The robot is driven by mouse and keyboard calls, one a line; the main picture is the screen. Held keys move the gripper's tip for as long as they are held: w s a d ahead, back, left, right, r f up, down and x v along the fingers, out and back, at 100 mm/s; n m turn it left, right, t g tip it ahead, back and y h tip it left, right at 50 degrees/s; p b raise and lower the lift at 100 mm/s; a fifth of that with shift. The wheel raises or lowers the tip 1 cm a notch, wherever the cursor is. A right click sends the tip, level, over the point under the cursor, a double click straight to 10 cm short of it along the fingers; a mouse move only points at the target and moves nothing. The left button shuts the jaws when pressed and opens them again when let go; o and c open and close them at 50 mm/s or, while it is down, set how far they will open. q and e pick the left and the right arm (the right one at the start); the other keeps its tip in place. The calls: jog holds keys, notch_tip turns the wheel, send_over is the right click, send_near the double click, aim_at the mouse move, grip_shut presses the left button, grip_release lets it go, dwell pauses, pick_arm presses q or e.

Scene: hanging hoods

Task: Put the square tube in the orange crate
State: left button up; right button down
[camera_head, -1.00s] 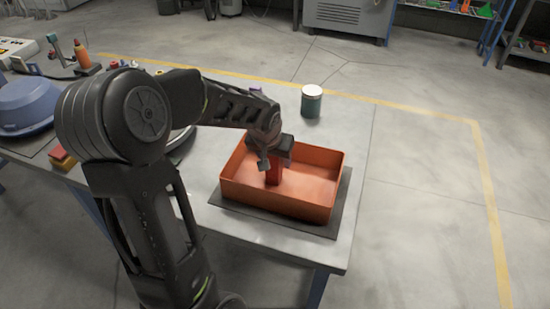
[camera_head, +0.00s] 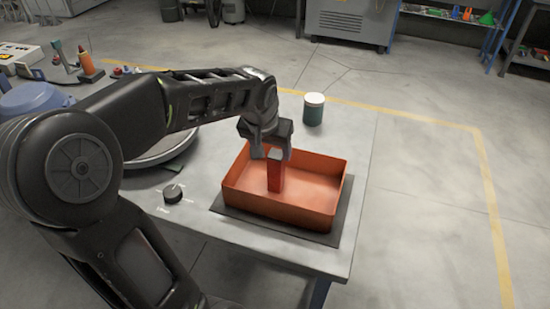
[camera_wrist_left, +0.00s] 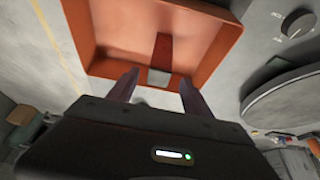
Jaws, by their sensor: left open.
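The red square tube (camera_head: 275,176) stands upright inside the orange crate (camera_head: 300,205). In the left wrist view the tube (camera_wrist_left: 162,52) shows with a grey end toward me, inside the crate (camera_wrist_left: 92,62). My left gripper (camera_head: 272,153) is over the crate, at the top of the tube. Its jaws are open, and in the left wrist view a finger of the gripper (camera_wrist_left: 158,90) shows on each side of the tube's near end, with gaps between. My right gripper is not in view.
The crate sits on a dark mat (camera_head: 328,238) near the table's right edge. A jar with a white lid (camera_head: 313,110) stands behind it. A dark knob (camera_head: 173,193) and a round scale-like plate (camera_head: 160,152) lie to the left.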

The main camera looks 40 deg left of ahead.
pick_arm(q)
jog(key=shift+v, duration=1)
